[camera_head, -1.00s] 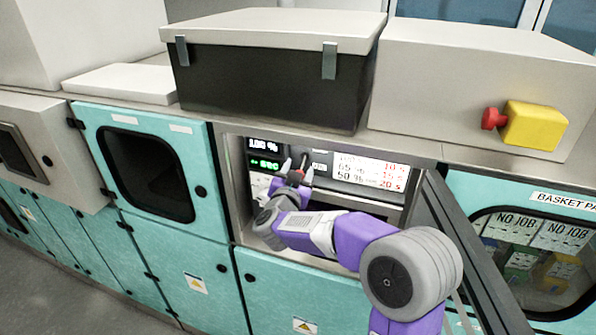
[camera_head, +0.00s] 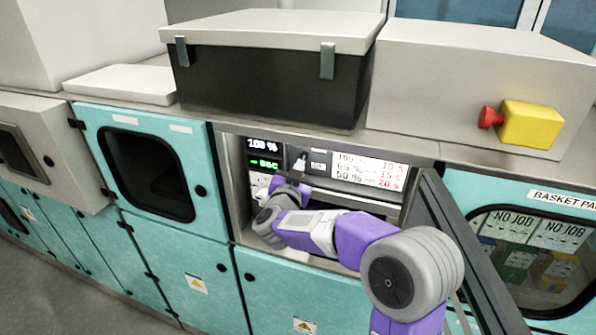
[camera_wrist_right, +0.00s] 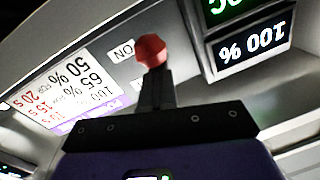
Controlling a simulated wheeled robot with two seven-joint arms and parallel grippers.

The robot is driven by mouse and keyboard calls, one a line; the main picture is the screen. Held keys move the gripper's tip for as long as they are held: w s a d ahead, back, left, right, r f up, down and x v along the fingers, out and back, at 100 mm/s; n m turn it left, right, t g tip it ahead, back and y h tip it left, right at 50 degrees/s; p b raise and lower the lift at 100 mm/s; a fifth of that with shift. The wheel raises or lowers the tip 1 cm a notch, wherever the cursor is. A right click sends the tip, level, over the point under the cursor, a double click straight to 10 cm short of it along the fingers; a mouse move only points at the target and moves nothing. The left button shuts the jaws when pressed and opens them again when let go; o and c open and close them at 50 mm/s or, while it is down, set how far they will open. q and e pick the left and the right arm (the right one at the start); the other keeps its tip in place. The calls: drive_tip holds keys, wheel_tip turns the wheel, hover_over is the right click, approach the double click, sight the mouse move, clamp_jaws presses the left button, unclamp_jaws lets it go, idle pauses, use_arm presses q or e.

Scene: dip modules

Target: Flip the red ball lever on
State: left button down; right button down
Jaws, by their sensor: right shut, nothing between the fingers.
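The red ball (camera_wrist_right: 151,50) of the lever shows in the right wrist view, right at the tips of my right gripper's fingers. I cannot tell whether they touch it. Beside it is a white "ON" label (camera_wrist_right: 123,51). My right gripper (camera_wrist_right: 157,88) is shut with nothing between its fingers. In the head view my right gripper (camera_head: 300,163) reaches into the open module, in front of its dark control panel, and the ball cannot be made out there. The lever's stem is hidden. My left gripper is not in view.
The panel has a "100 %" display (camera_head: 263,145), a green-lit display (camera_head: 264,163) and a white settings label (camera_head: 370,170). A dark open door (camera_head: 455,235) stands right of my arm. A black box (camera_head: 265,85) and a yellow box with a red button (camera_head: 530,124) are above.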

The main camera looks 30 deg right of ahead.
drive_tip(key=c, duration=1.9)
unclamp_jaws()
drive_tip(key=shift+a+f, duration=0.2)
drive_tip(key=shift+f, duration=0.5)
drive_tip(key=o, duration=0.8)
drive_tip(key=shift+w+a, duration=0.1)
drive_tip(key=shift+w, duration=0.15)
drive_tip(key=shift+c, duration=0.2)
drive_tip(key=o, duration=0.3)
drive_tip(key=shift+o, duration=0.2)
drive_tip(key=shift+w+d+f, duration=0.1)
drive_tip(key=shift+w+d, duration=0.05)
drive_tip(key=shift+d, duration=0.3)
drive_tip(key=shift+s+a+r, duration=0.2)
drive_tip(key=shift+a, duration=0.15)
drive_tip(key=b+v, duration=0.1)
drive_tip(key=v, duration=0.5)
drive_tip(key=shift+s+a, duration=0.15)
drive_tip(key=shift+s, duration=0.2)
drive_tip(key=shift+f, duration=0.1)
